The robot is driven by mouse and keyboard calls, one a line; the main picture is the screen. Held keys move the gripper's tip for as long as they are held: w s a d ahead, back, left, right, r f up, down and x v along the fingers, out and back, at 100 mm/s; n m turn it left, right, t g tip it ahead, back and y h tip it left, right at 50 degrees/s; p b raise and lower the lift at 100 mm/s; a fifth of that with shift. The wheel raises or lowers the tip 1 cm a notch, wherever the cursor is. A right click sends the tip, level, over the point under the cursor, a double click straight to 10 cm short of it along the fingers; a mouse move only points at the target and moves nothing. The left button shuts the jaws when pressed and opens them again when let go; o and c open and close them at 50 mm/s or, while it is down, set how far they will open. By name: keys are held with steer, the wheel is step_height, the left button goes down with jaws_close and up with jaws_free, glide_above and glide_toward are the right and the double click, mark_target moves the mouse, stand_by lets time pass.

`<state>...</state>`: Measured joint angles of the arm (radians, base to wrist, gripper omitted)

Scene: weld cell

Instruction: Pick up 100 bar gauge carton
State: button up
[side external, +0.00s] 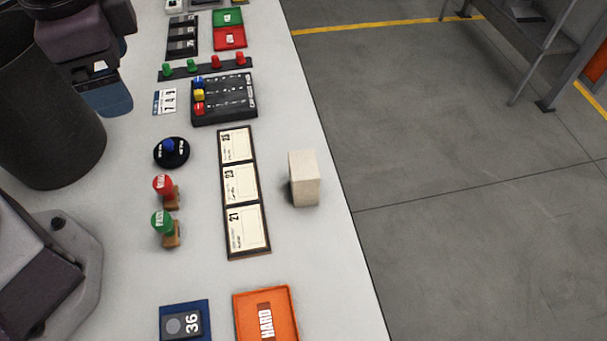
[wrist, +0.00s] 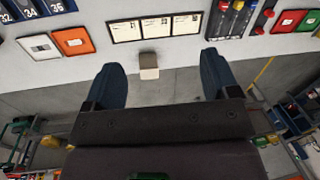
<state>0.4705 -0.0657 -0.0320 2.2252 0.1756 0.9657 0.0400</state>
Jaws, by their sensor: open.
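A plain cream carton (side external: 304,178) stands upright on the white bench near its right edge, beside the dark-framed card board. No lettering can be read on it, so I cannot tell whether it is the 100 bar gauge carton. It also shows in the wrist view (wrist: 148,62), beyond and between my fingers. My gripper (wrist: 161,58) is open with its two blue fingers spread and nothing between them. In the side view my gripper (side external: 108,98) is at the upper left, apart from the carton and partly cut off.
The card board (side external: 242,190) lies left of the carton. Red (side external: 164,186) and green (side external: 163,222) stamps stand further left. An orange tray (side external: 266,318) marked HARD is at the front. A black button box (side external: 223,98) is behind. The bench edge drops off right of the carton.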

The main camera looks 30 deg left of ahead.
steer(key=w+d+f+m+y, duration=0.3)
steer(key=d+f+m+y, duration=0.1)
steer(key=d+f+m, duration=0.6)
steer(key=m+t+y, duration=0.4)
steer(key=m+t, duration=0.4)
steer(key=m, duration=0.1)
glide_toward(307, 175)
steer(key=shift+m, duration=0.3)
steer(key=x, duration=1.2)
steer(key=shift+a+f, duration=0.1)
steer(key=shift+f, duration=0.05)
steer(key=c, duration=1.1)
